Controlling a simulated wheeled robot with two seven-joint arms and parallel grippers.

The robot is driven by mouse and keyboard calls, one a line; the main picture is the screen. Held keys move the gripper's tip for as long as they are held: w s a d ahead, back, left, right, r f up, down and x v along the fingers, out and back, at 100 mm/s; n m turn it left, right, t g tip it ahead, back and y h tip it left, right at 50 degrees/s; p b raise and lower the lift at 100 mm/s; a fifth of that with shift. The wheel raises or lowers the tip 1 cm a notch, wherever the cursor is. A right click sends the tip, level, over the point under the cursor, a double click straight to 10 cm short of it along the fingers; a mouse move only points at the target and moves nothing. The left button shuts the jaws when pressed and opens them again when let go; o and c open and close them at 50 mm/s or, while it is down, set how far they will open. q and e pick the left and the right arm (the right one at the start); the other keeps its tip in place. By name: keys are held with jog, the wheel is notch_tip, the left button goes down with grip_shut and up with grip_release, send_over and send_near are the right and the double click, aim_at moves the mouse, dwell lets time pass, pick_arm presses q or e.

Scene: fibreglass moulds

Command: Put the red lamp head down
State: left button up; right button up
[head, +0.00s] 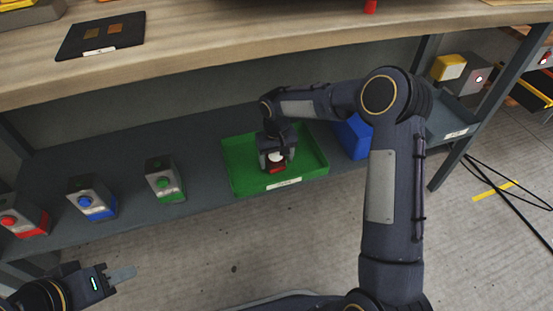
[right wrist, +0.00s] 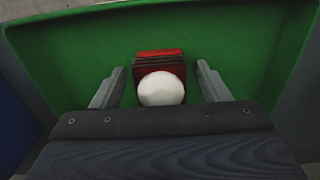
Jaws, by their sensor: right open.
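The red lamp head (right wrist: 160,63), a red ribbed block with a white dome, sits in the green tray (head: 240,183) on the lower shelf. In the head view the lamp head (head: 277,169) is partly covered by my right gripper (head: 275,158). In the right wrist view my right gripper (right wrist: 160,88) is open, with one finger on each side of the lamp head and a gap on both sides. My left gripper (head: 121,274) is at the lower left of the head view, away from the tray and empty; its finger opening is unclear.
Boxes with red (head: 24,220), blue (head: 91,198) and green (head: 165,181) buttons stand on the shelf to the left. A blue bin (head: 353,137) is right of the tray. The wooden bench top (head: 200,50) overhangs the shelf. Cables lie on the floor at right.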

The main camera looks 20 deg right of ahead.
aim_at(277, 156)
notch_tip(277, 156, up, 7)
jog(key=shift+r+p, duration=0.15)
jog(key=shift+p, duration=1.1)
